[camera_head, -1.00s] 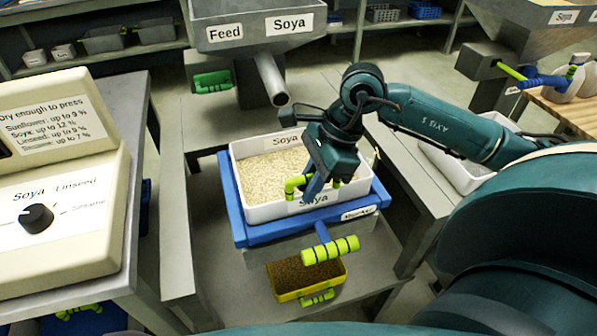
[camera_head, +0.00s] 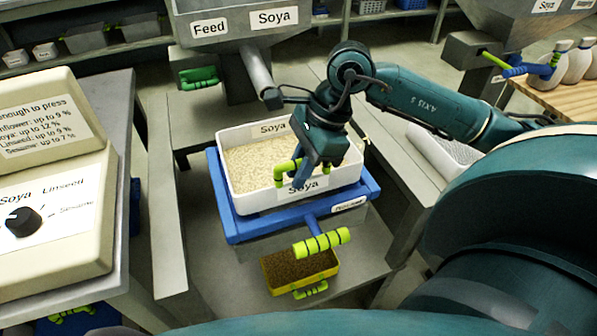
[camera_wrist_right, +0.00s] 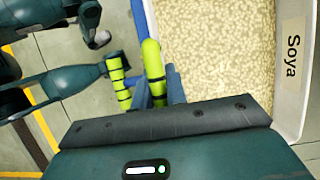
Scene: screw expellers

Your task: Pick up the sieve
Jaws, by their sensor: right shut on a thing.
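My right gripper (camera_head: 297,184) reaches down to the front wall of a white tub (camera_head: 240,196) of pale grain marked "Soya". It is shut on a lime-green handle (camera_head: 280,175) at that wall. In the right wrist view the handle (camera_wrist_right: 152,62) stands between the blue fingers (camera_wrist_right: 160,92), beside the grain (camera_wrist_right: 215,55). The tub sits on or just over a blue frame (camera_head: 228,228); a gap cannot be told. No label names the sieve, so I cannot tell whether it is this tub or the frame. My left gripper is not in view.
A lime-green ribbed grip (camera_head: 322,243) sticks out in front of the blue frame, above a yellow bin (camera_head: 272,286) of brown material. The Feed hopper spout (camera_head: 257,72) is behind the tub. A metal bench (camera_head: 395,165) is at right and a control box (camera_head: 55,190) at left.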

